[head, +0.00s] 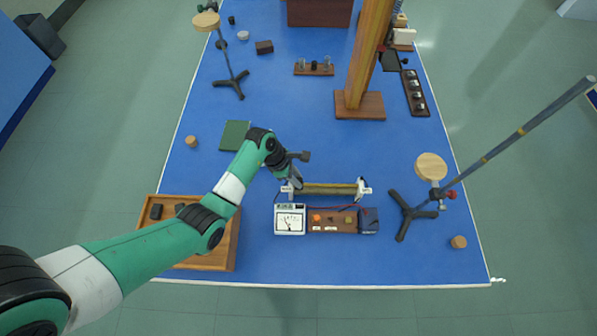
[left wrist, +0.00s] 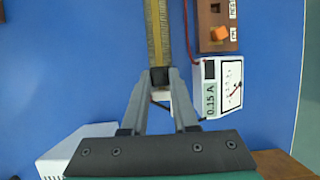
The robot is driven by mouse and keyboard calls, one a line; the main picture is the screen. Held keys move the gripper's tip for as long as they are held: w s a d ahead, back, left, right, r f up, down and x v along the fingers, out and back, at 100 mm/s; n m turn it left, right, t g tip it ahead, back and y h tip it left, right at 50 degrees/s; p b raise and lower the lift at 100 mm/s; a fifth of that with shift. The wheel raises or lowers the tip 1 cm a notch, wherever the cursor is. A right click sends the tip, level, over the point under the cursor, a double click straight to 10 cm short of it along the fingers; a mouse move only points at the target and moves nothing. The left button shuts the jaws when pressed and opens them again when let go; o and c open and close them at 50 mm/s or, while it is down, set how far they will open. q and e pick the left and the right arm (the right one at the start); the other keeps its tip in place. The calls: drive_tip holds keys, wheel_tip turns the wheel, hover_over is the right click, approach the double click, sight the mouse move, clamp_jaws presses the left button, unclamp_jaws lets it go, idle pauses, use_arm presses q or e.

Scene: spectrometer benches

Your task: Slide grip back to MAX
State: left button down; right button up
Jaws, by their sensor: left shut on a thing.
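The rheostat (head: 330,189) is a long wire-wound tube lying left to right on the blue bench, with a small white label at each end, too small to read. In the left wrist view the tube (left wrist: 157,35) runs upward away from my fingers. My left gripper (head: 296,184) is at the tube's left end in the head view. In the left wrist view my left gripper (left wrist: 160,78) is shut on the dark slide grip (left wrist: 159,76), which sits between its fingertips. The grip is mostly hidden by the gripper in the head view. My right gripper is not in view.
A white meter (head: 290,220) stands in front of the rheostat; it also shows in the left wrist view (left wrist: 222,85), marked 0.15 A. Beside it are a wooden switch board (head: 332,229) and a dark box (head: 368,220). A black-footed stand (head: 410,212) is at right, a wooden tray (head: 225,262) at left.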

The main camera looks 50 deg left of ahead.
use_arm(q)
drive_tip(key=c, duration=0.7)
unclamp_jaws()
drive_tip(key=shift+s+a, duration=0.15)
drive_tip(key=p+v, duration=0.3)
drive_tip(key=v, duration=0.8)
drive_tip(key=shift+r+p, duration=0.3)
drive_tip(key=shift+p, duration=0.05)
